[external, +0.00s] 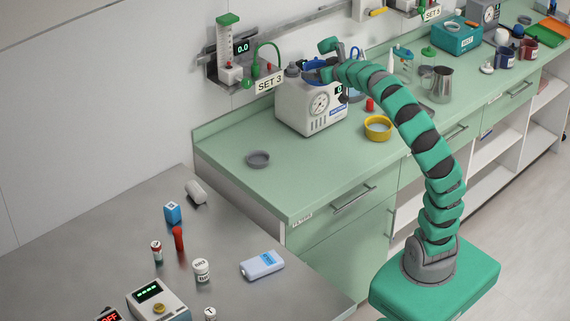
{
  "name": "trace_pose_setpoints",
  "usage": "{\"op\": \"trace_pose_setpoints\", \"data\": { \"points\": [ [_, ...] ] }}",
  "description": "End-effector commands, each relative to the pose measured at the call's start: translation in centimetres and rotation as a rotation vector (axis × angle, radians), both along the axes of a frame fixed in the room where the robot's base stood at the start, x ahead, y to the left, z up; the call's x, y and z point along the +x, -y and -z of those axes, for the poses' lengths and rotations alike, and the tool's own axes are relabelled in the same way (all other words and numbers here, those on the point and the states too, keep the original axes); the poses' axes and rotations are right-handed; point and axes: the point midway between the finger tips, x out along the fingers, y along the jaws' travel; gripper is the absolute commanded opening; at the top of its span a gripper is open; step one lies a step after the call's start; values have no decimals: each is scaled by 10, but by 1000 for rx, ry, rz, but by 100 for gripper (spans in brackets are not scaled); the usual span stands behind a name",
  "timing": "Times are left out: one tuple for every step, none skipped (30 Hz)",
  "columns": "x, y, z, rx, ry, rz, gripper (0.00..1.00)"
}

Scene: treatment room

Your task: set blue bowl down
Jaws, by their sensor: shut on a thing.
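The blue bowl (316,64) shows only in part at the far end of my arm, over the top of a white machine with a round gauge (298,98). My gripper (325,73) is shut on the bowl; the fingers and arm hide much of it. I cannot tell whether the bowl touches the machine's top or is held just above it.
A red object (370,105) and a metal jug (442,84) stand farther right. The counter's front left is mostly clear. A wall unit (225,62) hangs left of the machine.

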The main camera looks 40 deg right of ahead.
Motion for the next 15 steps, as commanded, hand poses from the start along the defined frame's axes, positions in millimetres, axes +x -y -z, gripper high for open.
{"op": "trace_pose_setpoints", "data": {
  "points": [
    [2, -18, 0, -1, 0, -30, 68],
    [2, -26, 0, -1, 0, -43, 68],
    [3, -37, 0, -1, 0, -60, 68],
    [3, -43, 0, -1, 0, -71, 68],
    [4, -50, 0, -1, 1, -82, 68],
    [4, -57, 0, 0, 1, -93, 68],
    [4, -62, 0, 0, 0, -101, 68],
    [4, -66, 0, -1, 0, -108, 68],
    [4, -70, 0, -1, 1, -115, 68],
    [4, -73, 0, -1, 1, -118, 68],
    [4, -75, 0, -1, 1, -122, 68],
    [4, -76, 0, 0, 1, -125, 68],
    [4, -77, 0, 0, 1, -126, 68],
    [4, -77, 0, 0, 1, -127, 68],
    [4, -78, 0, 0, 1, -127, 68]
  ]
}}
